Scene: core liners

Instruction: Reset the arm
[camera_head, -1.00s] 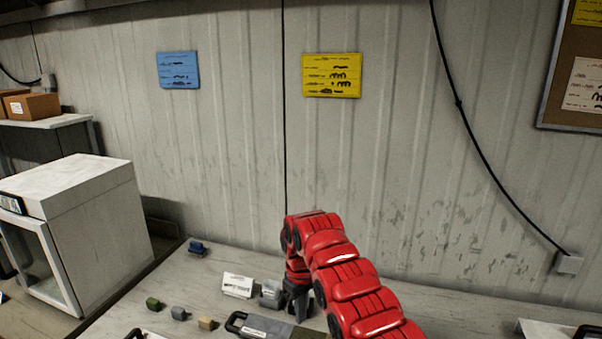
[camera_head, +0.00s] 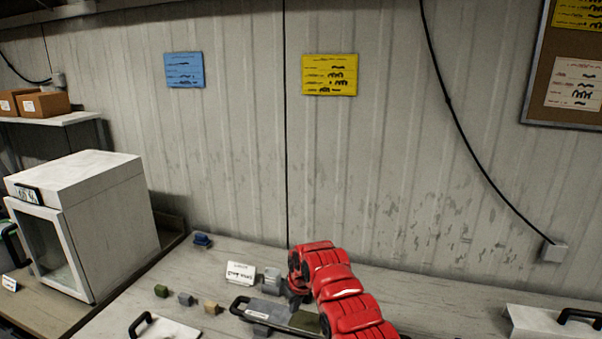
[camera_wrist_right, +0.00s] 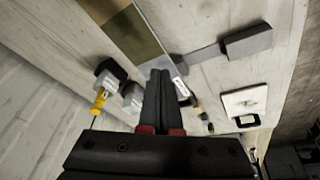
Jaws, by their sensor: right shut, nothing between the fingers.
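My right arm (camera_head: 340,290) is red and reaches over the light table from the bottom of the head view. Its dark gripper (camera_head: 298,296) is partly hidden by the arm, close to a tray and a grey block. In the right wrist view the two black fingers (camera_wrist_right: 160,92) are together with nothing between them. My left gripper is in neither view.
A long tray (camera_head: 270,311) lies beside the gripper. Several small blocks, including a green one (camera_head: 161,291), and a white card (camera_head: 240,273) stand to its left. A white cabinet (camera_head: 90,215) stands further left. A handled white panel (camera_head: 555,322) lies right. The table's right middle is clear.

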